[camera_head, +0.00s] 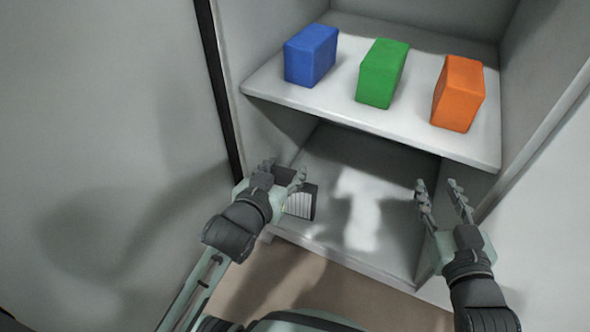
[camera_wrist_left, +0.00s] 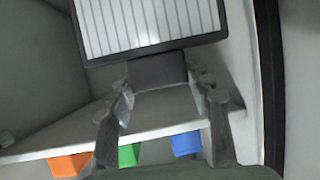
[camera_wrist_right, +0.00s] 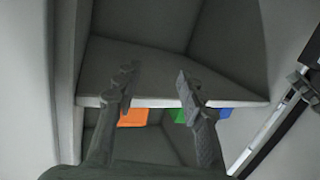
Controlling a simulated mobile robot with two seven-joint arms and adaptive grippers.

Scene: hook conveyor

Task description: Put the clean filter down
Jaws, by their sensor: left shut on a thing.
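The clean filter (camera_head: 300,202) has a dark frame and white pleats. It is at the left of the lower compartment in the head view, and it fills the top of the left wrist view (camera_wrist_left: 150,22). My left gripper (camera_head: 283,174) is shut on the filter's dark grip block (camera_wrist_left: 158,69). I cannot tell whether the filter touches the lower shelf floor. My right gripper (camera_head: 443,190) is open and empty at the right of the lower compartment. It also shows open in the right wrist view (camera_wrist_right: 157,85).
A blue block (camera_head: 311,55), a green block (camera_head: 382,73) and an orange block (camera_head: 458,93) stand on the upper shelf (camera_head: 330,107). The lower shelf floor (camera_head: 335,235) is clear in its middle. Cabinet walls bound both sides.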

